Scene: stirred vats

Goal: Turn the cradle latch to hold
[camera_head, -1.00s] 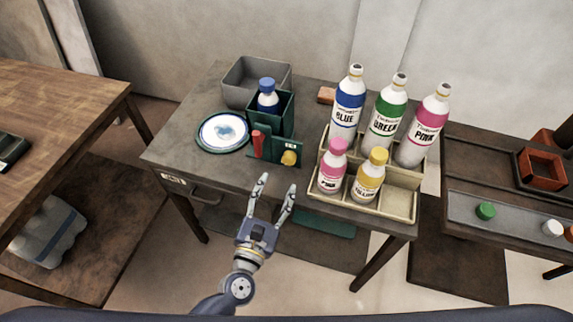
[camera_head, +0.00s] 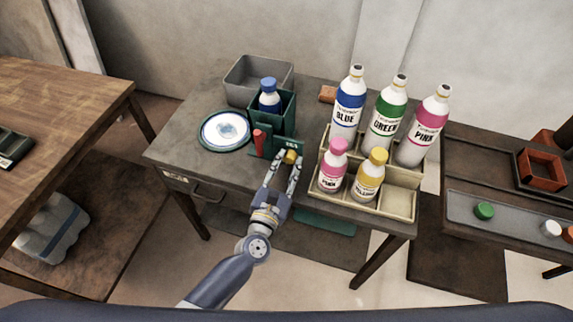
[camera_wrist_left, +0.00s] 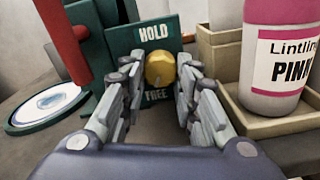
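The cradle (camera_head: 285,107) is a dark green stand holding a blue-capped bottle (camera_head: 269,97). On its front plate is a yellow knob, the latch (camera_head: 291,157), which also shows in the left wrist view (camera_wrist_left: 160,69). The plate reads HOLD above the knob and FREE below it. A thin mark on the knob appears to point down toward FREE. A red lever (camera_head: 259,143) stands left of the knob. My left gripper (camera_head: 284,163) is open, its fingers on either side of the knob, with small gaps seeming to show. My right gripper is not in view.
A tray (camera_head: 402,205) with pink and yellow bottles stands close on the right, before tall blue, green and pink bottles. A round plate (camera_head: 224,131) lies left of the cradle, and a grey bin (camera_head: 232,83) stands behind. The table front is clear.

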